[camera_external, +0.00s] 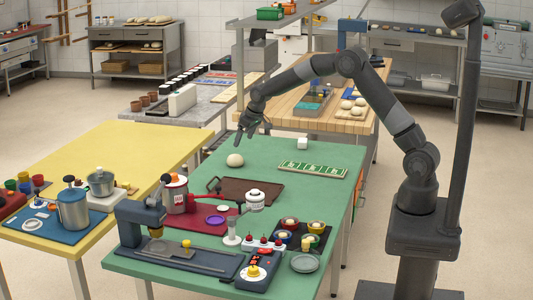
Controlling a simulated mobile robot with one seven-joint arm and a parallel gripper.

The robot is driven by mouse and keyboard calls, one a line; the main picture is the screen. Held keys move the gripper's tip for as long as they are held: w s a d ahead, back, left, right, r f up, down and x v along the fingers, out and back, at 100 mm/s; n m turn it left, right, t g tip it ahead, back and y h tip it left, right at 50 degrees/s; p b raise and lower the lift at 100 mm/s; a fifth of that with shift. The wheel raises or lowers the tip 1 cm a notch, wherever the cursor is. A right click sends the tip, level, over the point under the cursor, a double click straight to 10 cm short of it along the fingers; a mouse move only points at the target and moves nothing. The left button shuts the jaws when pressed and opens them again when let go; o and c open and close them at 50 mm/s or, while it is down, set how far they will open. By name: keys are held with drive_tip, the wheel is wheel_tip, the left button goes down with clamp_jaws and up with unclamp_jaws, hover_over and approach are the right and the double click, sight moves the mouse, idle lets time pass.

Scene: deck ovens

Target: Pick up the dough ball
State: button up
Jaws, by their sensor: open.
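The dough ball (235,160) is a small cream-coloured round lump. It rests on the far left part of the green table (215,285). My gripper (244,136) points down above and slightly to the right of the ball in the picture. It is open, and a visible gap separates it from the ball. The fingers are small and dark here, so fine detail is hard to see.
A brown tray (250,191) lies just in front of the ball. Canisters, bowls and a press crowd the table's near half. More pale dough balls lie on the wooden table (283,110) behind.

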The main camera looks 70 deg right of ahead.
sight(236, 156)
drive_tip(key=x, duration=1)
drive_tip(key=shift+w+a, duration=0.1)
drive_tip(key=shift+a, duration=0.1)
drive_tip(key=shift+c, duration=0.5)
drive_tip(key=c, duration=1)
drive_tip(key=shift+o, duration=0.2)
drive_tip(key=shift+r, duration=0.15)
